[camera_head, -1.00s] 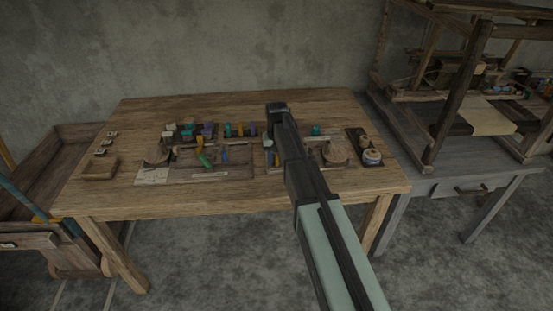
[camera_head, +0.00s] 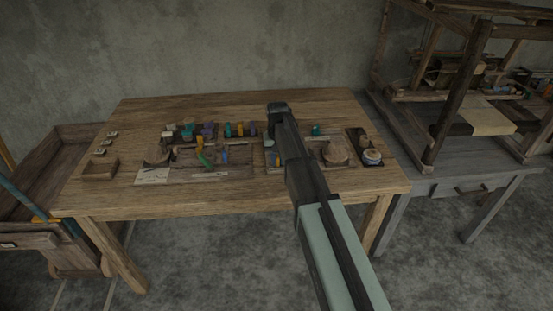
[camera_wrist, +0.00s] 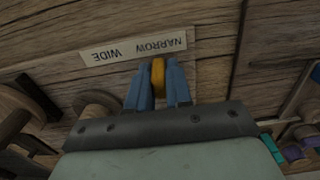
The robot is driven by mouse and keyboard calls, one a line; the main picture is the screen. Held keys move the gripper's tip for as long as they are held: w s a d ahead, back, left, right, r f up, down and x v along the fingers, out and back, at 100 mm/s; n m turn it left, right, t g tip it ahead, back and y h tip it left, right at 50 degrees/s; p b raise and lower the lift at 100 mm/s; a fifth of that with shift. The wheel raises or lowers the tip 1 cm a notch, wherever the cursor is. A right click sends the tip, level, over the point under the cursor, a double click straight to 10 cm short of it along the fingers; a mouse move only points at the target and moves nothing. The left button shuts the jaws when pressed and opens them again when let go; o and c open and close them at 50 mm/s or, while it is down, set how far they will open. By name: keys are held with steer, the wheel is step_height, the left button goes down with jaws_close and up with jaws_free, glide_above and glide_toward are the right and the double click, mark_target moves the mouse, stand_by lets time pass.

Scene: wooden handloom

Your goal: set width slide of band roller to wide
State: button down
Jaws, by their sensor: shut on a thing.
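The width label strip (camera_wrist: 133,46) shows upside down in the wrist view, with NARROW on its right half and WIDE on its left. A yellow-orange slide knob (camera_wrist: 158,72) stands below the word NARROW, right of WIDE. My gripper (camera_wrist: 158,82) has its two blue fingers on either side of the knob and is shut on it. In the head view, my arm covers the knob and the label, and the fingers are mostly hidden. The rest of the band roller cannot be made out clearly.
The wooden table (camera_head: 240,105) holds several coloured spools, round wooden pieces (camera_head: 336,151) and a small open box (camera_head: 99,169). A dark tray (camera_head: 365,150) lies to the right of my arm. A handloom (camera_head: 480,90) stands on the grey table at right.

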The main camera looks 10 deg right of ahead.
steer(key=d, duration=0.6)
steer(key=shift+d, duration=0.1)
steer(key=c, duration=1.1)
jaws_free()
step_height(320, 180, up, 14)
steer(key=shift+f, duration=0.1)
